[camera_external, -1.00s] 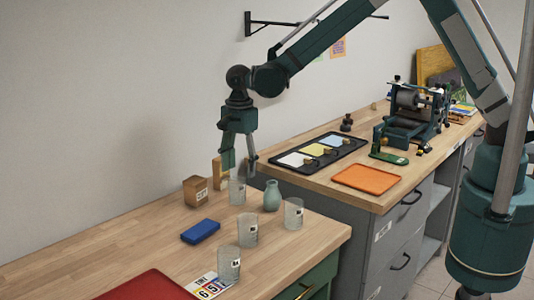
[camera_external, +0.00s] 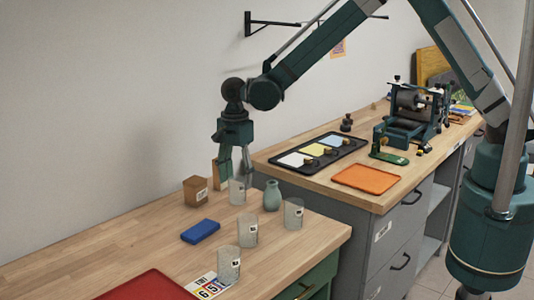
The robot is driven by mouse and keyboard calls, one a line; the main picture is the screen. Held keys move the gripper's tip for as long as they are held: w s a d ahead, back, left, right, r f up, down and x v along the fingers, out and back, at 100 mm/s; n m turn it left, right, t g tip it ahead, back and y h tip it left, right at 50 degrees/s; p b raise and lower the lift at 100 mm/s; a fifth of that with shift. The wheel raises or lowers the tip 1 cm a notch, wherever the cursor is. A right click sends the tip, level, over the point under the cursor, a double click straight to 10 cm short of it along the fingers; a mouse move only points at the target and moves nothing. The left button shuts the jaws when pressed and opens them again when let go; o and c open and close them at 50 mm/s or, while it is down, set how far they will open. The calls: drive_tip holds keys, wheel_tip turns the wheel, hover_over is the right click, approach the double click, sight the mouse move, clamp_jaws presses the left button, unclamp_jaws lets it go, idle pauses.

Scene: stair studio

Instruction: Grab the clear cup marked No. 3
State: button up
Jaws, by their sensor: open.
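Several clear cups with small white labels stand upright on the lower wooden bench. One clear cup (camera_external: 237,192) is at the back, right under my gripper (camera_external: 233,172). Another clear cup (camera_external: 293,213) is at the right. A clear cup (camera_external: 247,231) stands in the middle, and a clear cup (camera_external: 229,265) is nearest the front. The label marks are too small to read, so I cannot tell which is No. 3. My gripper is open and points down, its fingertips close to the back cup's rim. I cannot tell whether they touch it.
A green vase (camera_external: 272,195) stands just right of the back cup. A brown box (camera_external: 195,191) and a blue box (camera_external: 201,231) are to the left. A red tray (camera_external: 150,285) and number cards (camera_external: 208,287) lie in front. The raised bench (camera_external: 320,182) is behind right.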

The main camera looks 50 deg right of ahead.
sight(237, 192)
drive_tip(key=shift+f, duration=0.2)
drive_tip(key=shift+f, duration=2.5)
drive_tip(key=c, duration=1)
